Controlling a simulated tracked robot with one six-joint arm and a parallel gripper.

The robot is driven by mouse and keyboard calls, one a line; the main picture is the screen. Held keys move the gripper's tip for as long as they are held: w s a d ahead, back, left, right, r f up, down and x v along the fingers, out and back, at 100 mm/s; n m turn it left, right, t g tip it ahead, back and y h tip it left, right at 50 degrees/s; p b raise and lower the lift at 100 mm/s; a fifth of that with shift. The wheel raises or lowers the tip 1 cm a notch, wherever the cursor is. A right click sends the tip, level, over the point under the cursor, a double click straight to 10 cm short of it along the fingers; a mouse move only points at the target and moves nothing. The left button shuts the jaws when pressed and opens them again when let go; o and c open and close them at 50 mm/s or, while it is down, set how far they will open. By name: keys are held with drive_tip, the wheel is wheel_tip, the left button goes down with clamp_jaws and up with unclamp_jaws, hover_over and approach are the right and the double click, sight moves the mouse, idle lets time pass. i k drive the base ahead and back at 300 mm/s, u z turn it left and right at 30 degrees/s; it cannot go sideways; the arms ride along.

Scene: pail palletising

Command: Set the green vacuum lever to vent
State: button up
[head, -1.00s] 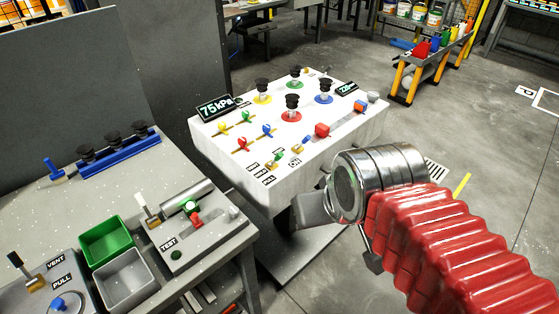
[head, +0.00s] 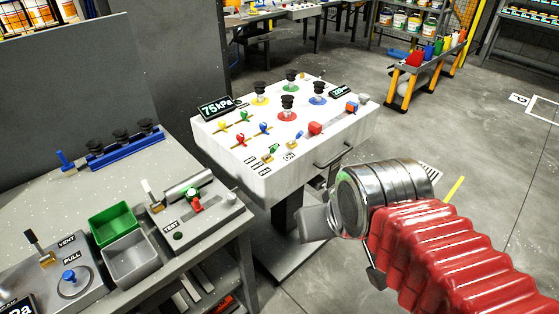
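A white panel (head: 312,150) stands on a pedestal at the centre. Its upper left holds yellow, green, red and blue levers on brass slots; the green lever (head: 244,115) is the far one. Another small green-handled lever (head: 272,151) with a brass base sits nearer the front, beside small labels too blurred to read. I cannot tell which slot end is vent. My gripper (head: 345,250) hangs low at the right front of the panel, apart from the levers. Its fingers are partly hidden by my wrist, so its opening is unclear.
Black suction cups on coloured rings, including a red one (head: 288,105), rise from the panel. A 75 kPa display (head: 215,107) stands at its left corner. A grey bench (head: 60,210) with a green bin (head: 112,222) is at the left.

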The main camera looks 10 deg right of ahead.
sight(274, 148)
drive_tip(key=z, duration=0.05)
drive_tip(key=k, duration=0.2)
drive_tip(key=u, duration=1.05)
drive_tip(key=i, duration=0.55)
drive_tip(key=z, duration=0.05)
